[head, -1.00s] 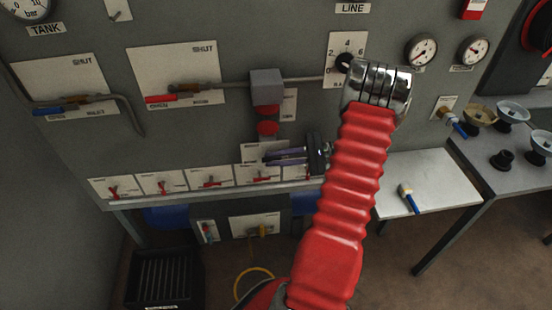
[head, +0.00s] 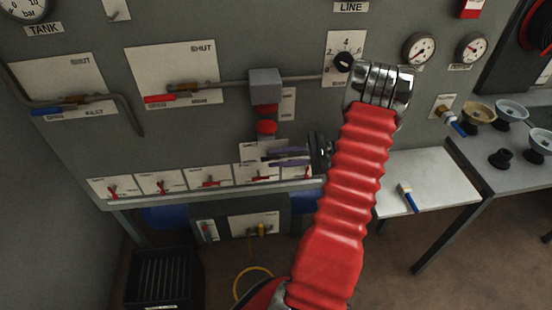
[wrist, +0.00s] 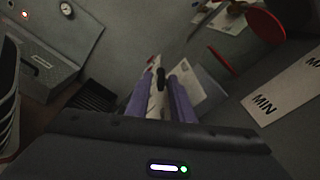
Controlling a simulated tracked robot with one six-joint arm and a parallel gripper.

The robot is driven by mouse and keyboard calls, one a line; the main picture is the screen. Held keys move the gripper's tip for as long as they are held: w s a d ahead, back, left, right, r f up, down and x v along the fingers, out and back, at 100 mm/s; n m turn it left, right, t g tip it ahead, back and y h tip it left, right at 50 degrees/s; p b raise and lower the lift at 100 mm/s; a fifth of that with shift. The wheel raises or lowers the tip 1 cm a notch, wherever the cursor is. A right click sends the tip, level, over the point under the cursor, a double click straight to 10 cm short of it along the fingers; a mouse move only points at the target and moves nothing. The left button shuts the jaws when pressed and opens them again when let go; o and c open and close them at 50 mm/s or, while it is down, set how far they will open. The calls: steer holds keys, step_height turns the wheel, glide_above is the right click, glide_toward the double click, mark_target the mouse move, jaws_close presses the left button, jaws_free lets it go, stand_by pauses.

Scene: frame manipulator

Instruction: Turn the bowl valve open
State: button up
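A valve with a blue handle (head: 452,121) and a brass body sits on a white plate on the right side of the panel, near the bowls. Its handle slopes down to the right. No label that I can read names it the bowl valve. My gripper (head: 264,158) is well to the left of it, in front of the lower middle of the panel, pointing left. In the wrist view my gripper's two purple fingers (wrist: 162,82) are apart. A small dark part shows between them, and I see no contact with it.
Several bowls (head: 512,110) stand on the grey table at right. A blue-handled brush (head: 407,197) lies on the white shelf (head: 437,180). Red-handled (head: 160,99) and blue-handled (head: 47,111) valves are at left on the panel. A row of small red switches (head: 210,181) runs below. A black crate (head: 164,276) stands on the floor.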

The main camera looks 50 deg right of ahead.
steer(key=v, duration=1.2)
steer(key=shift+s+d, duration=0.3)
step_height(320, 180, down, 7)
steer(key=s+a+g+h, duration=0.2)
steer(key=a+g, duration=0.1)
steer(key=a+r+n+g+h, duration=0.2)
steer(key=a+g, duration=0.3)
steer(key=a, duration=0.2)
steer(key=w+a+r+n+h, duration=0.1)
steer(key=a+r+n+h, duration=0.2)
steer(key=a+r+n, duration=0.3)
steer(key=w+a+r+n+t+h, duration=0.1)
steer(key=a+r+n, duration=0.5)
steer(key=a, duration=1)
steer(key=w+a+r+n+h, duration=0.1)
steer(key=a+r+n+h, duration=0.3)
steer(key=a+r, duration=0.5)
steer(key=shift+w+a+r+n+t+h, duration=0.3)
steer(key=shift+w+a+n+t, duration=0.1)
steer(key=shift+a+n, duration=0.6)
steer(key=shift+s, duration=0.1)
